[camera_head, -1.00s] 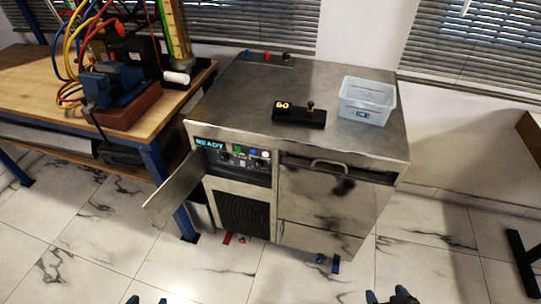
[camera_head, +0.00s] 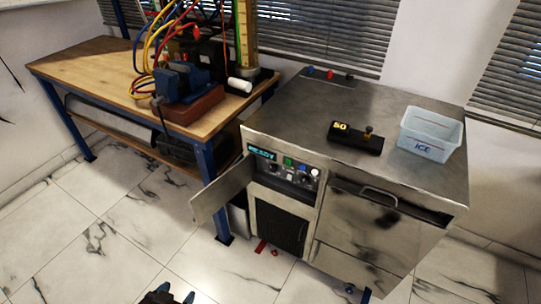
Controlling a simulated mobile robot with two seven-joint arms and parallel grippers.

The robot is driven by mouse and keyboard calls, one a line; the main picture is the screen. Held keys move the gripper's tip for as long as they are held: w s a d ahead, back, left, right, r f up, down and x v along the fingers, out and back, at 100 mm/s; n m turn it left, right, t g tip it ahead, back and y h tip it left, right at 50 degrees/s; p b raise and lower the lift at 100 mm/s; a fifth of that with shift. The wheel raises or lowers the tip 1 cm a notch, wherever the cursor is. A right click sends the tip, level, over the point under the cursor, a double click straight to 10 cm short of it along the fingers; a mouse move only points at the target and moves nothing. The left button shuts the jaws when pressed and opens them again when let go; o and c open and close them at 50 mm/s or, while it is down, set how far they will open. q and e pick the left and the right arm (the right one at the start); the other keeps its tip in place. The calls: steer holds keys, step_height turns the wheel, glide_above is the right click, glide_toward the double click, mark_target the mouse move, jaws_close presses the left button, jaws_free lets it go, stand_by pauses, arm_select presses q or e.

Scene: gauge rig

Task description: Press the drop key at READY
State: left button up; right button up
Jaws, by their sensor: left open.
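A steel cabinet (camera_head: 300,116) stands right of centre. Behind its open small door (camera_head: 222,188) is a control panel with a lit cyan display (camera_head: 262,153) that appears to read READY. Beside it are a green button (camera_head: 288,161), a blue button (camera_head: 303,167), a white button (camera_head: 315,173) and dark knobs. I cannot tell which control is the drop key. My left gripper (camera_head: 176,291) is open and empty at the bottom edge, low and well apart from the cabinet. My right gripper is out of view.
A clear ICE bin (camera_head: 430,135) sits on the cabinet's right. A wooden bench (camera_head: 110,73) with a blue vise (camera_head: 183,82) and coloured hoses stands left. The open door juts out toward me.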

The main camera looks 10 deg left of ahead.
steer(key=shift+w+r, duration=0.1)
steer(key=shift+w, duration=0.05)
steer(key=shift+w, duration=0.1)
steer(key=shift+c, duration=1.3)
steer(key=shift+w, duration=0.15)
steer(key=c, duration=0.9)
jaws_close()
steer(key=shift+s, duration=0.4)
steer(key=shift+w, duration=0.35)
